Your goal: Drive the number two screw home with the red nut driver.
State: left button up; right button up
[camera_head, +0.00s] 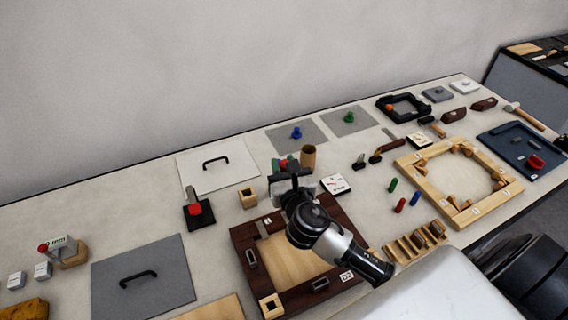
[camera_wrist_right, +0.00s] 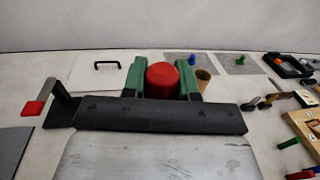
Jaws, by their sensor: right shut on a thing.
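My right gripper (camera_head: 288,168) is shut on a red, round-topped thing that looks like the handle of the red nut driver (camera_wrist_right: 162,78). In the right wrist view the red top sits between the two green fingers (camera_wrist_right: 162,82); its lower end is hidden. In the head view the gripper is over the table behind the dark wooden frame (camera_head: 245,238). The frame has a light wood panel and a white number label (camera_head: 347,276) near its front right corner. My right arm covers part of the frame. I cannot make out the number two screw. My left gripper is not in view.
Close by stand a small wooden block (camera_head: 248,198), a brown cup (camera_head: 308,157), a white card (camera_head: 335,184) and a red-handled tool on a black base (camera_head: 197,211). A pale wooden frame (camera_head: 450,206) lies to the right. A grey panel with handle (camera_head: 145,294) lies left.

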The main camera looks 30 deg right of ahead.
notch_tip(320, 180, down, 2)
jog(key=shift+f+b, duration=0.1)
jog(key=shift+b, duration=0.4)
jog(key=shift+f+b, duration=0.9)
jog(key=shift+f, duration=0.7)
jog(key=shift+f+b, duration=0.45)
jog(key=shift+f, duration=0.05)
dwell(0.9)
jog(key=shift+r+p, duration=2.6)
jog(key=shift+p, duration=0.15)
